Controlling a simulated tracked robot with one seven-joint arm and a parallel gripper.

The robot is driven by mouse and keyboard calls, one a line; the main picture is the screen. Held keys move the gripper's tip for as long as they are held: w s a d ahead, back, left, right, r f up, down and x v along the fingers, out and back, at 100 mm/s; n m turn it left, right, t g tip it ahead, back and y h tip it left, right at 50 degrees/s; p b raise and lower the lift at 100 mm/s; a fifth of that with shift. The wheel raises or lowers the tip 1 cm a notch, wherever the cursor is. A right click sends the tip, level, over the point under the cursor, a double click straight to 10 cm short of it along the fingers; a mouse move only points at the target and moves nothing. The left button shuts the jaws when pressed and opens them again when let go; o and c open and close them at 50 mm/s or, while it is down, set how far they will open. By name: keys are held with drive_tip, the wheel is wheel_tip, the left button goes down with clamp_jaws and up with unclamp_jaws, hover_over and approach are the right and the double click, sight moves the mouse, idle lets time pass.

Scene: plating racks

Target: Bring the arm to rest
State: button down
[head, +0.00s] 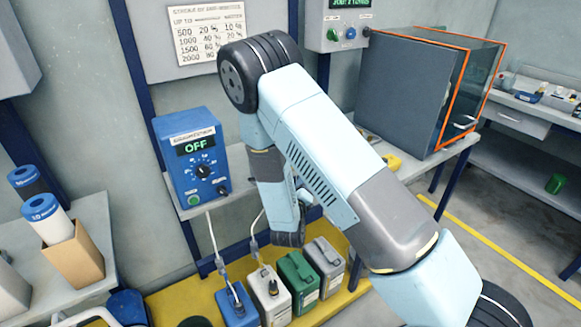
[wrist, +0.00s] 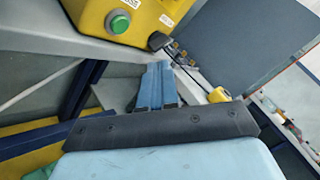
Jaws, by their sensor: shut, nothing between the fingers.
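My arm fills the middle of the head view, bent at a raised dark joint, with its far links hanging down behind the nearer ones. My gripper (wrist: 158,68) shows in the wrist view as two blue fingers side by side, closed together with nothing between them. It points past a grey surface edge, near a yellow box with a green button (wrist: 113,20). In the head view I cannot make out the fingers.
A blue control box reading OFF (head: 193,155) stands left of my arm. Blue, white and green canisters (head: 299,281) stand below on a yellow platform. Floor is clear at lower right.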

drive_tip(key=s+d+r+m+g+h, duration=0.2)
drive_tip(key=d+r+m+g+h, duration=0.3)
drive_tip(key=d+r+m, duration=0.45)
drive_tip(key=s+d+r+m+g+h, duration=0.3)
drive_tip(key=d+r+m+g+h, duration=0.2)
drive_tip(key=d+r+m, duration=0.4)
drive_tip(key=s+d+r+m+g, duration=0.3)
drive_tip(key=s+d+m+g, duration=0.2)
drive_tip(key=s+d+m, duration=0.15)
drive_tip(key=s+d+r+m+g+y, duration=0.25)
drive_tip(key=s+r+m+y, duration=0.25)
drive_tip(key=s+m+y, duration=0.5)
drive_tip(key=s+a+r+m+t+y, duration=0.4)
drive_tip(key=s+a+r+m, duration=0.2)
drive_tip(key=s, duration=0.4)
drive_tip(key=shift+s+a+r+m+t, duration=0.2)
drive_tip(key=shift+r+m+t, duration=0.15)
drive_tip(key=shift+r+m, duration=0.7)
drive_tip(key=shift+f, duration=0.15)
idle(2.3)
